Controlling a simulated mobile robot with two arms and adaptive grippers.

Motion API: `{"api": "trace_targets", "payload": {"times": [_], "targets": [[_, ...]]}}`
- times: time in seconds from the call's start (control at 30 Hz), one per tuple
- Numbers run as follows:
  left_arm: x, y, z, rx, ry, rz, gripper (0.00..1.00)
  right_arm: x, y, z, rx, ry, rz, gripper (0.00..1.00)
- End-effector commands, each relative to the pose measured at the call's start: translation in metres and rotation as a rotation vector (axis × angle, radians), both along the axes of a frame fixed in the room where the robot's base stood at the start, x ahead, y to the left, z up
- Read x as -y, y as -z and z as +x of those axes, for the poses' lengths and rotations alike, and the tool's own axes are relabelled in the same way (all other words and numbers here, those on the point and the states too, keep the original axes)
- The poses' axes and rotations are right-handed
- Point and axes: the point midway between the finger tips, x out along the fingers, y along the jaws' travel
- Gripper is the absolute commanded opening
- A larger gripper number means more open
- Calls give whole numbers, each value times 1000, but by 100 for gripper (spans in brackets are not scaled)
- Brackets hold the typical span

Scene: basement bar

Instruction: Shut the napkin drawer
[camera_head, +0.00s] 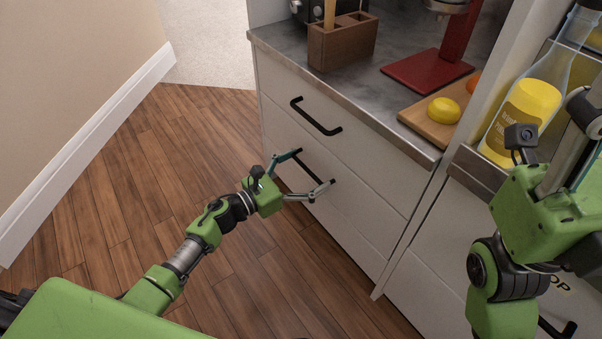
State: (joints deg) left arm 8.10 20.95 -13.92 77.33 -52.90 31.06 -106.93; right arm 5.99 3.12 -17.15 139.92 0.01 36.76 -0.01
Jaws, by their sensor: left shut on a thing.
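A white drawer unit stands below the grey counter. Its upper drawer front (350,150) has a black bar handle (315,117) and looks flush. Below it is a lower drawer front (345,215) with another black bar handle (308,170). The lower front also looks flush or nearly so. No label shows which drawer holds napkins, and no drawer inside is visible. My right gripper (562,165) is at the right edge, partly cut off, its fingertips unclear.
On the counter (390,50) are a wooden box (342,42), a red stand (430,70) and a board (425,122) with a yellow fruit (444,110). A bottle (522,115) stands by my right arm. The wood floor (130,200) at left is clear.

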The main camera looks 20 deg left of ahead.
Motion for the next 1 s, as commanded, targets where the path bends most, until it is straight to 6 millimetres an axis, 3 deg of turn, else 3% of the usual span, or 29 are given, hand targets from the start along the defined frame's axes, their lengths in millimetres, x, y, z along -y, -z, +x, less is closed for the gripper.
{"api": "trace_targets", "payload": {"times": [0.13,0.17,0.57,1.0], "targets": [[1,-3,2,4,-5,0,55,0,0,0,-1,0,-1,54],[1,-3,2,4,-5,0,99,0,0,0,-1,0,-1,54],[-5,-1,-5,2,-4,1,100,0,1,0,-2,-1,-3,54],[-57,-1,-73,1,-2,1,100,0,0,0,-2,-1,-3,54]]}}
